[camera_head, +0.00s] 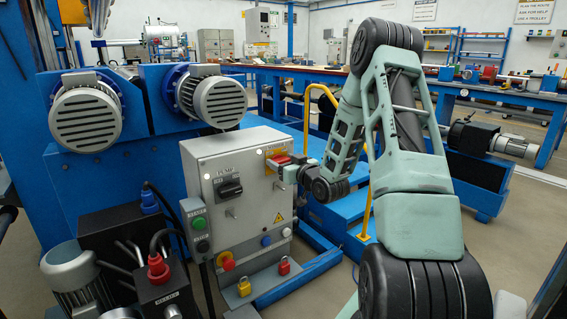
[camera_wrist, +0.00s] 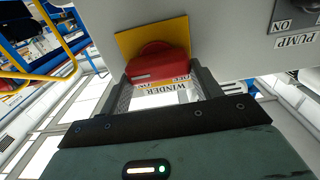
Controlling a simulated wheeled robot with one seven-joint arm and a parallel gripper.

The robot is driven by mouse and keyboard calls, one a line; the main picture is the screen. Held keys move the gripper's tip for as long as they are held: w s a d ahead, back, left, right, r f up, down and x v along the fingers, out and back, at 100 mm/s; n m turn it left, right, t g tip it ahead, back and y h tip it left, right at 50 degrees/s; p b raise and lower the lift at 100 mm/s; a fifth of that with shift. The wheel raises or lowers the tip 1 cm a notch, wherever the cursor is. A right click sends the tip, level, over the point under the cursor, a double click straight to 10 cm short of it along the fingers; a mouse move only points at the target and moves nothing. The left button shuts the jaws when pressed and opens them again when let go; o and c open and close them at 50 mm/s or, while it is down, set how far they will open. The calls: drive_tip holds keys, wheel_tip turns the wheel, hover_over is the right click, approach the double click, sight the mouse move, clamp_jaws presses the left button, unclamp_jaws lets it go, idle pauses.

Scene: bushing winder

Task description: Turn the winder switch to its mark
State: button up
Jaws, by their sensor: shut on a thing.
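The winder switch has a red handle (camera_wrist: 158,62) on a yellow plate (camera_wrist: 127,42), fixed to the grey control box face. It also shows in the head view (camera_head: 279,159), partly covered by my gripper. My gripper (camera_wrist: 165,78) is shut on the red handle, one finger on each side of it. In the head view my gripper (camera_head: 289,167) reaches the box from the right. A label reading WINDER (camera_wrist: 166,88) shows upside down between the fingers, partly hidden. I cannot make out the switch's mark or how far the handle is turned.
The grey control box (camera_head: 210,155) carries a black PUMP switch (camera_head: 230,188) left of the winder switch. A yellow handrail (camera_head: 308,105) stands behind my arm.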

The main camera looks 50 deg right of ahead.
drive_tip(key=shift+n, duration=0.3)
drive_tip(key=n+b, duration=0.5)
drive_tip(key=f+n+b, duration=0.1)
drive_tip(key=n+b, duration=0.5)
drive_tip(key=a+n+b, duration=0.1)
drive_tip(key=n+b, duration=0.5)
drive_tip(key=shift+w+f, duration=0.1)
drive_tip(key=shift+f, duration=0.05)
drive_tip(key=shift+n, duration=0.3)
drive_tip(key=o, duration=1)
drive_tip(key=shift+a, duration=0.1)
